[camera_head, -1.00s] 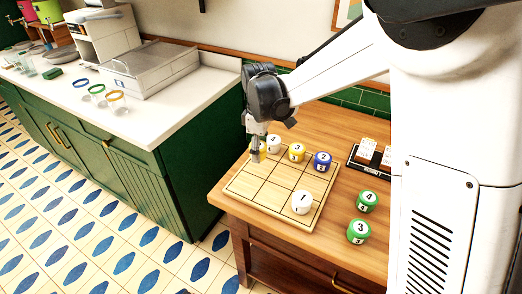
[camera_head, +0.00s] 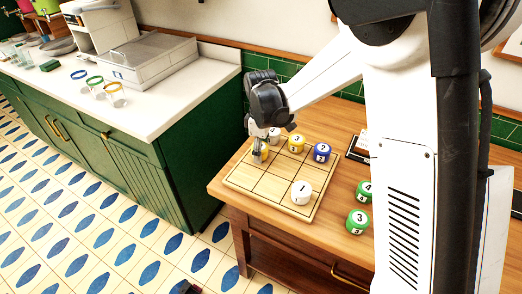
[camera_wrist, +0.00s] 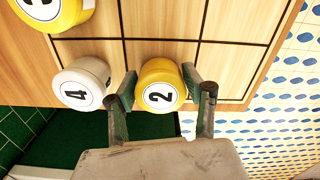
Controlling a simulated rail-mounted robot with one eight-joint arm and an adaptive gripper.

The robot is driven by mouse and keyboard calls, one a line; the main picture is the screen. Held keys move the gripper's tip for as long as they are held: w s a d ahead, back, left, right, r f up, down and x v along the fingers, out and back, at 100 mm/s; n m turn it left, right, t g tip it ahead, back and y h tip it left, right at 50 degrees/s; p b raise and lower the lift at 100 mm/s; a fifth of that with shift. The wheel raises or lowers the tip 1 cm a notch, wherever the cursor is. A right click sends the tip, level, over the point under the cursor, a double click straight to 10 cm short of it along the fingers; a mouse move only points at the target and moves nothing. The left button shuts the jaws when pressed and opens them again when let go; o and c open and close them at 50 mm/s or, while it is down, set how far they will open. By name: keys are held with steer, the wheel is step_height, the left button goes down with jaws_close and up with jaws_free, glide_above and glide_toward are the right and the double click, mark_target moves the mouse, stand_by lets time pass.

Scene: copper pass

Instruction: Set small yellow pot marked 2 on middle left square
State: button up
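The small yellow pot marked 2 (camera_wrist: 160,86) stands between the two fingers of my gripper (camera_wrist: 160,88) in the wrist view. The pads lie against its two sides. It appears upright on the board, over the middle left square. In the head view, my gripper (camera_head: 257,152) points down at the board's left side and partly covers the yellow pot (camera_head: 264,154). The grid board (camera_head: 238,180) lies on the wooden table. A white pot marked 4 (camera_wrist: 82,83) stands close beside the left finger, in the back left square.
A yellow pot marked 3 (camera_head: 296,144) and a blue pot marked 2 (camera_head: 322,152) stand along the board's back row. A white pot marked 1 (camera_head: 301,192) stands at the front right. Green pots (camera_head: 357,221) stand off the board, right. The board's centre is clear.

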steer(key=o, duration=0.3)
steer(key=shift+r, duration=0.1)
step_height(320, 180, up, 12)
steer(key=s+d+r+m+t, duration=0.3)
steer(key=s+d+r+m, duration=0.4)
steer(key=s+d+r, duration=0.35)
steer(key=s+d+f+m+t, duration=0.1)
steer(key=s+d+m, duration=0.1)
steer(key=s, duration=0.3)
steer(key=s+d+f+m+t, duration=0.1)
steer(key=s+d+m, duration=0.1)
steer(key=s, duration=0.3)
steer(key=s+d+f+m+t, duration=0.2)
steer(key=s+d+m, duration=0.1)
steer(key=s, duration=0.3)
steer(key=shift+d, duration=0.2)
